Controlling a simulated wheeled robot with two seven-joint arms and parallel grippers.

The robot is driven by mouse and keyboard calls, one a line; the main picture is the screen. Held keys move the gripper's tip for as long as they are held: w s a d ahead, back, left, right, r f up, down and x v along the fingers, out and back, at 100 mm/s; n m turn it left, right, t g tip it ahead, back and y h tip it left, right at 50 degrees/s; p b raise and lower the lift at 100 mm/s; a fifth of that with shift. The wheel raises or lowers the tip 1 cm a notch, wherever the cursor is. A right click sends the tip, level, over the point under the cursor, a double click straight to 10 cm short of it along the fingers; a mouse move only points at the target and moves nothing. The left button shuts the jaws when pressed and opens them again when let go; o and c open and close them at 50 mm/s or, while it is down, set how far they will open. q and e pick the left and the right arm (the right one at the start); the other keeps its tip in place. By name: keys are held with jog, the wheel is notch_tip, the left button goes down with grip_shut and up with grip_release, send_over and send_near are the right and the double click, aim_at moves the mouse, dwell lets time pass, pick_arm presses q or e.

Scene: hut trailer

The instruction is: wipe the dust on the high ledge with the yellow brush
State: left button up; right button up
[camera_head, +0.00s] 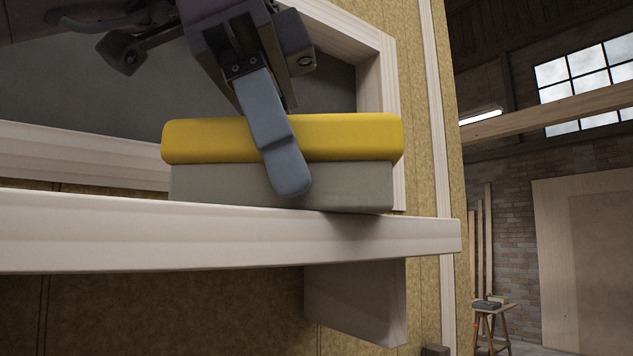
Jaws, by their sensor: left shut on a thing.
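The yellow brush (350,137) has a yellow upper block and a grey-beige lower part. It sits level on the high ledge (230,238), near the ledge's right end, with its lower edge at or just behind the front edge. My left gripper (288,170) comes down from above and is shut on the brush. One grey finger lies across the brush's front face; the other finger is hidden behind it. I see no dust; the ledge's top surface is hidden from this low angle. My right gripper is not in view.
A wooden bracket (355,300) supports the ledge from below. A pale wooden frame (378,90) around a dark panel stands behind the brush. Past the ledge's right end is open room, with a small stool (490,318) far off against a brick wall.

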aim_at(229, 115)
pick_arm(q)
jog(key=shift+a+f, duration=0.1)
jog(key=shift+s+a+f+b, duration=0.15)
jog(key=shift+s+a+b, duration=0.45)
jog(key=shift+b, duration=0.1)
jog(key=shift+s+a+r, duration=0.2)
jog(key=shift+a+r, duration=0.05)
jog(key=shift+a, duration=0.05)
jog(key=shift+a+f+p, duration=0.1)
jog(key=shift+a+p, duration=0.15)
jog(key=shift+p, duration=0.1)
